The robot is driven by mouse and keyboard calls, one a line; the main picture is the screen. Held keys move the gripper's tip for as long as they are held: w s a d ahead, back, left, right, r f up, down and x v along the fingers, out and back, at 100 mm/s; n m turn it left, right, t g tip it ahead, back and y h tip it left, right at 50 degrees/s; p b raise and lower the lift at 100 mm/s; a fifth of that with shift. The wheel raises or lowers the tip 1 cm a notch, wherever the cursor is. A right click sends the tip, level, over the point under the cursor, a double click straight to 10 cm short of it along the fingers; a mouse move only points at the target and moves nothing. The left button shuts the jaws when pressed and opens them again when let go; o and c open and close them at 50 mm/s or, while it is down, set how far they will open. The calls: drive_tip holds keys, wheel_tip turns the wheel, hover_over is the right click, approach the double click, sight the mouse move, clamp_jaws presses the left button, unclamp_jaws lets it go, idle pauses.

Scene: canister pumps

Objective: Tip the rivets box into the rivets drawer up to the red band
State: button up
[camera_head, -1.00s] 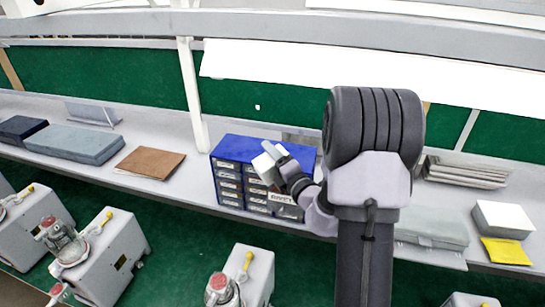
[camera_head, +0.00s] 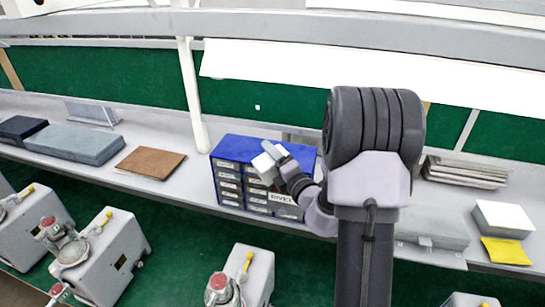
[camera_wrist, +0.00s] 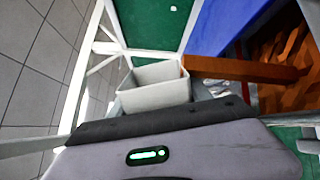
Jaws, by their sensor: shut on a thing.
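The blue drawer cabinet (camera_head: 238,147) stands on the bench in the head view; its top also shows in the wrist view (camera_wrist: 222,25). A drawer with a label reading about "RIVETS" (camera_head: 284,198) is at its lower right, partly behind my arm. My gripper (camera_head: 279,156) is shut on a pale, open-topped box (camera_head: 266,163), tilted in front of the cabinet's upper front. In the wrist view the box (camera_wrist: 155,90) shows bare inner walls; its bottom is not clear. A red-orange strip (camera_wrist: 240,68) and brown, copper-coloured patches (camera_wrist: 287,70) show beside it; the fill level cannot be told.
A brown board (camera_head: 151,162) and a grey case (camera_head: 75,144) lie on the bench to the left. Right of my arm are stacked grey plates (camera_head: 465,172), a white-topped block (camera_head: 504,217) and a yellow packet (camera_head: 506,251). Canister pumps (camera_head: 103,257) stand in front of the bench.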

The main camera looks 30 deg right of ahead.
drive_tip(key=shift+r, duration=0.1)
drive_tip(key=shift+d+r+m, duration=0.15)
drive_tip(key=shift+m, duration=0.55)
idle(1.9)
drive_tip(key=shift+d+r+m, duration=0.15)
drive_tip(key=shift+r+m, duration=0.05)
drive_tip(key=shift+m, duration=0.5)
